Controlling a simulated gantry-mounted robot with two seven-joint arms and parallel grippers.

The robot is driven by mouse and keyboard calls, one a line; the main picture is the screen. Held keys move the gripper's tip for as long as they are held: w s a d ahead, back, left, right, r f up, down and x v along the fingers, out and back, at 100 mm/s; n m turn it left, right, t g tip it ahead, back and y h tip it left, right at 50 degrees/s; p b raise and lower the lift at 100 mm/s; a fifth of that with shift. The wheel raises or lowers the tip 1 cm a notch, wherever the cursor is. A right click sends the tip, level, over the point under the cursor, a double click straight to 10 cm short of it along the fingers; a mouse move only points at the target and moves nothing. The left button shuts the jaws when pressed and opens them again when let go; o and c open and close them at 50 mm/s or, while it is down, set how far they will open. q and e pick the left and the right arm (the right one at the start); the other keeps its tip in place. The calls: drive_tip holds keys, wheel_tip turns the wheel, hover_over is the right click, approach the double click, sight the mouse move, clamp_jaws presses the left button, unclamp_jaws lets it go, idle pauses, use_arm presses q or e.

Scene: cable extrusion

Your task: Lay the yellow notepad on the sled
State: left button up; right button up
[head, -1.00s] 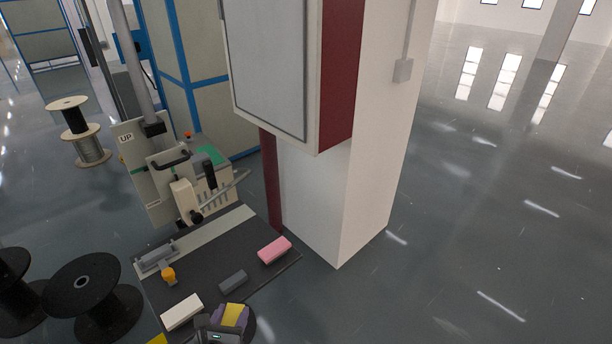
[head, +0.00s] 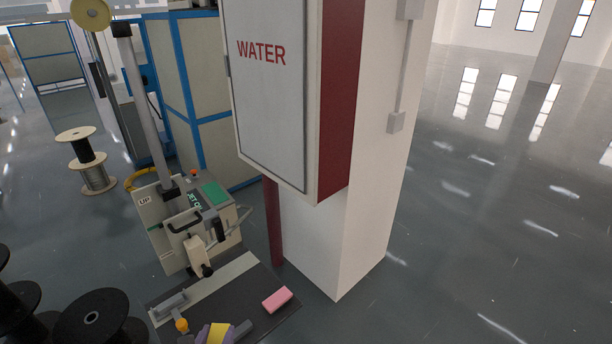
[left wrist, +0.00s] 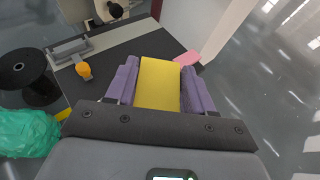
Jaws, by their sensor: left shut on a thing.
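The yellow notepad (head: 218,334) is between the purple fingers of my left gripper (head: 216,331), at the bottom edge of the head view. In the left wrist view the notepad (left wrist: 158,88) is seen from above, with a finger of my left gripper (left wrist: 160,75) against each long side. It is held over the dark table top (head: 235,292); the gap below cannot be judged. I cannot tell for sure which thing is the sled. My right gripper is not in view.
A pink block (head: 277,300) lies on the table top. A dark grey block (head: 243,329) is right beside my left gripper. An orange knob (head: 182,325) and a grey roller fixture (head: 170,304) are at left. A machine (head: 195,225) and white pillar (head: 325,250) stand behind.

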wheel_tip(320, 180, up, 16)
drive_tip(key=p, duration=1.3)
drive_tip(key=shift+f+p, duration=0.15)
drive_tip(key=shift+p, duration=0.2)
